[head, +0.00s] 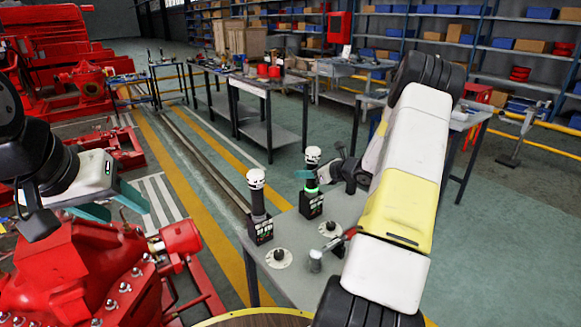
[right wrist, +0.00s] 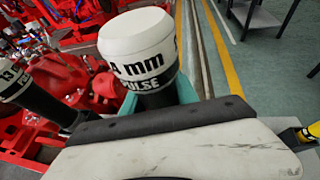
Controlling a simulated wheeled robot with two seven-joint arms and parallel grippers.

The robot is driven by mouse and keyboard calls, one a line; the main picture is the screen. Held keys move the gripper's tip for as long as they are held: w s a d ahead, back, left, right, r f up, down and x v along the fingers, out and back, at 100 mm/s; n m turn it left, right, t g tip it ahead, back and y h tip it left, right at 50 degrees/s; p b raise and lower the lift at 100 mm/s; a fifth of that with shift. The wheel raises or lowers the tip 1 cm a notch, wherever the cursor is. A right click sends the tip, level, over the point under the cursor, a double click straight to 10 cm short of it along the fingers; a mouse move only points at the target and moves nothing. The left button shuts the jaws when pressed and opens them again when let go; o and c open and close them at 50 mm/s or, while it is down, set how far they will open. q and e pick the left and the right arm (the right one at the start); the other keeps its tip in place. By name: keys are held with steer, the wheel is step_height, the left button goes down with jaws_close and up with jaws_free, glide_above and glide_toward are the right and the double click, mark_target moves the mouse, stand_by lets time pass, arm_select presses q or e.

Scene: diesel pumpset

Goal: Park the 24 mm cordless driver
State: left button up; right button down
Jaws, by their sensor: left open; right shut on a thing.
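The 24 mm cordless driver (head: 312,157) stands upright on the grey bench, with a white cap, a black body and a green glowing ring. Its cap, partly reading "4 mm" and "PULSE", fills the upper middle of the right wrist view (right wrist: 138,45). My right gripper (head: 311,175) is shut around its body below the cap. The teal fingers show beside the body in the right wrist view (right wrist: 157,112). I cannot tell whether its base touches the bench. My left gripper (head: 112,200) is open and empty at the left, above the red machinery.
A second white-capped driver (head: 258,200) stands upright to the left on the grey bench (head: 290,290). Two round white discs (head: 279,258) with dark centres and a small grey cylinder (head: 316,262) are nearby. A red pump (head: 75,265) fills the lower left.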

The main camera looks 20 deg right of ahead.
steer(key=shift+f, duration=0.25)
steer(key=c, duration=0.9)
jaws_free()
steer(key=shift+o, duration=0.2)
steer(key=shift+f, duration=0.15)
steer(key=shift+s, duration=0.1)
steer(key=v, duration=0.7)
steer(key=shift+s+d+r, duration=0.2)
steer(key=shift+s, duration=0.05)
steer(key=shift+s+d, duration=0.1)
